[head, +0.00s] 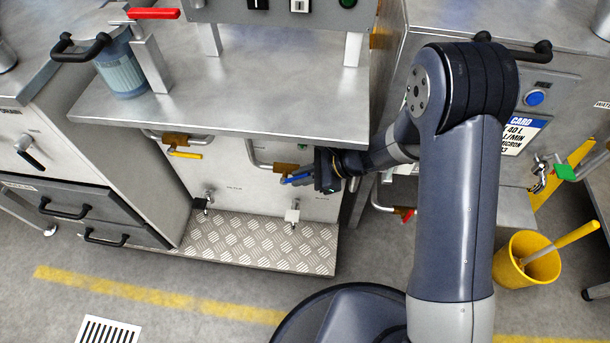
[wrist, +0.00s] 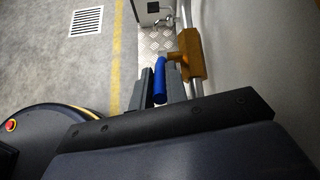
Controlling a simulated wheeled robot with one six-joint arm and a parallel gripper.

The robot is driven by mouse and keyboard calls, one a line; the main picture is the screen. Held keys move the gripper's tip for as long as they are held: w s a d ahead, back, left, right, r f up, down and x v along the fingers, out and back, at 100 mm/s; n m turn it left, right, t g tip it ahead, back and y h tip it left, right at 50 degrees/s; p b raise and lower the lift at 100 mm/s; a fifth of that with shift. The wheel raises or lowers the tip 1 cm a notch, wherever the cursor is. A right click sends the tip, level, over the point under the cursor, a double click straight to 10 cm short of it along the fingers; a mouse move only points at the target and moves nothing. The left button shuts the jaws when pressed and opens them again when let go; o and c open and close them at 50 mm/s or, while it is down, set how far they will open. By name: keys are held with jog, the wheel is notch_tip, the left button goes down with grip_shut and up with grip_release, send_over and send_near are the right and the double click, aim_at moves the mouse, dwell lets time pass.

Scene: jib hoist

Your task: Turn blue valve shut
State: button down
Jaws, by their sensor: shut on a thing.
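The blue valve handle (wrist: 160,82) sits between the two fingers of my gripper (wrist: 162,88) in the wrist view, and the fingers are shut on it. Its brass valve body (wrist: 191,55) is on a grey pipe just to the right of the fingers. In the head view, the blue handle (head: 296,179) sticks out to the left of my gripper (head: 312,176), under the steel bench top. The brass body (head: 287,168) shows just above it there. Part of the handle is hidden by the fingers.
A yellow-handled valve (head: 184,153) is on the pipe to the left. A red-handled valve (head: 408,214) is low behind my arm. A tread-plate step (head: 255,240) lies below. A yellow bucket (head: 527,258) stands at the right. The floor in front is mostly clear.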

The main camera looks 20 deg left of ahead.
jog(key=c, duration=1.7)
grip_release()
jog(key=p+v, duration=0.2)
jog(key=v, duration=0.8)
jog(key=shift+d+r+p, duration=0.2)
jog(key=shift+d+p, duration=0.2)
jog(key=shift+w, duration=0.1)
jog(key=shift+c, duration=0.2)
